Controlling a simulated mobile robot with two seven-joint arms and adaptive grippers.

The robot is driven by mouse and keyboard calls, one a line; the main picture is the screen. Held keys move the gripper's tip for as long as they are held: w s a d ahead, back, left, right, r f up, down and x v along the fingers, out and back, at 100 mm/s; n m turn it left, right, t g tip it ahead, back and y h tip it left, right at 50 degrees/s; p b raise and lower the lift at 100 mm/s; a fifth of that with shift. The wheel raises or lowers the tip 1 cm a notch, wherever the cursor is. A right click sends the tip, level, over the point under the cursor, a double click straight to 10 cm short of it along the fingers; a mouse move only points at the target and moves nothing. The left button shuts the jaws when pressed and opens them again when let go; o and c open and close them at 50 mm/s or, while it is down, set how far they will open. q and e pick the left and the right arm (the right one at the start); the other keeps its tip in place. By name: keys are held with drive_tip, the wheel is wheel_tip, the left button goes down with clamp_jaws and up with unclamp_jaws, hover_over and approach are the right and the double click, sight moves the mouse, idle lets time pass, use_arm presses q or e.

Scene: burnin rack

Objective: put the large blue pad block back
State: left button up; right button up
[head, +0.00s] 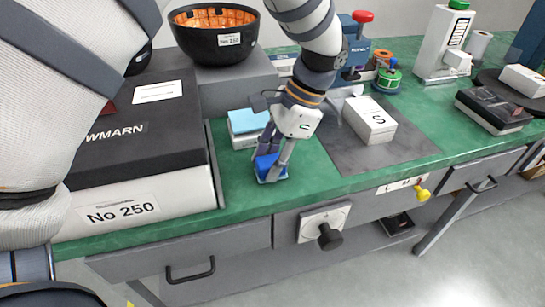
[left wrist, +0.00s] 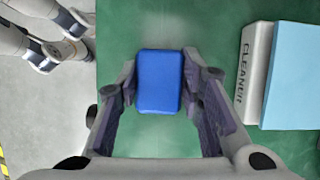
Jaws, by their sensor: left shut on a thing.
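The large blue pad block (head: 268,168) is at the near part of the green bench top, in front of a light blue pad on a white box. My left gripper (head: 271,172) points down over it, with its fingers on either side. In the left wrist view the blue block (left wrist: 160,80) sits between the two fingertips, and the left gripper (left wrist: 160,88) is shut on it. I cannot tell whether the block touches the bench or is slightly above it. My right gripper is not in view.
The light blue pad (head: 247,121) lies on a white box marked CLEANER (left wrist: 254,75). A black-topped case marked No 250 (head: 120,208) stands left. A grey mat (head: 400,150) with a white box (head: 370,119) lies right. A black bowl (head: 215,40) stands behind. Bare green bench lies around the block.

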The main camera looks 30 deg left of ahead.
use_arm(q)
drive_tip(key=o, duration=1.1)
drive_tip(key=v, duration=1.2)
drive_tip(key=shift+r+b, duration=0.15)
drive_tip(key=shift+b, duration=0.15)
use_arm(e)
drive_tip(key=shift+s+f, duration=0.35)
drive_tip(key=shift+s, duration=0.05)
use_arm(q)
drive_tip(key=shift+s, duration=0.15)
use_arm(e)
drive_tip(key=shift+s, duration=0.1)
